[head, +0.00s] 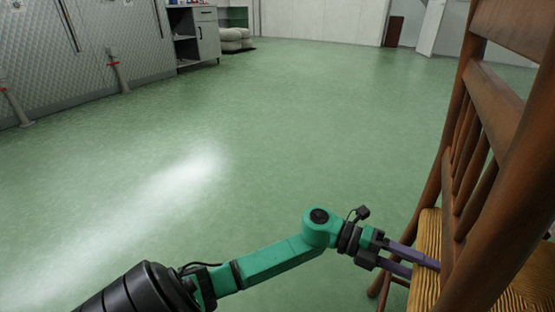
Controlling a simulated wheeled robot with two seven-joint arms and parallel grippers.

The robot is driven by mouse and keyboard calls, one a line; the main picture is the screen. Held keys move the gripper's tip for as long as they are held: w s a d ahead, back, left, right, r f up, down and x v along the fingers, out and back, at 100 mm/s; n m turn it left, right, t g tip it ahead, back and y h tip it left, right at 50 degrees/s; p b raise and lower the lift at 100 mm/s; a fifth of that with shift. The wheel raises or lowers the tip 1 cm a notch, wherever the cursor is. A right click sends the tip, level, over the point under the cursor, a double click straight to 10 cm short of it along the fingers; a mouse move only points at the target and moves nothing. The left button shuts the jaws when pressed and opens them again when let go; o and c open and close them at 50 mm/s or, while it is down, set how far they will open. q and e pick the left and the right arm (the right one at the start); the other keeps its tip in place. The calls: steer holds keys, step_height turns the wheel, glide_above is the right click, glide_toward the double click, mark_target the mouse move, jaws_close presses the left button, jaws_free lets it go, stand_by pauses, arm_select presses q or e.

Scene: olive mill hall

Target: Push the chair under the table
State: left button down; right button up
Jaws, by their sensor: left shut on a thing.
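A wooden chair (485,148) with a brown slatted back and a woven straw seat (430,245) stands at the right edge of the head view, partly cut off by the frame. My left gripper (428,267) reaches in from the left at seat height. Its two fingers meet the chair near the lower part of the back and the seat's edge, and it is shut on the chair; the exact contact is partly hidden. The table is not visible. My right gripper is not in view.
Open green floor (250,120) fills the middle and left. A grey cabinet (208,38) stands at the back left, with pale sacks (232,36) beside it.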

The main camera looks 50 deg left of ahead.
arm_select(q)
steer(key=shift+s+d+f, duration=0.1)
steer(key=shift+s+f, duration=0.05)
steer(key=shift+f, duration=0.25)
steer(key=shift+r+p, duration=0.2)
steer(key=shift+p, duration=0.1)
steer(key=shift+c, duration=1.6)
jaws_free()
steer(key=shift+o, duration=0.4)
steer(key=shift+r, duration=0.1)
steer(key=v, duration=1.2)
steer(key=shift+r, duration=0.1)
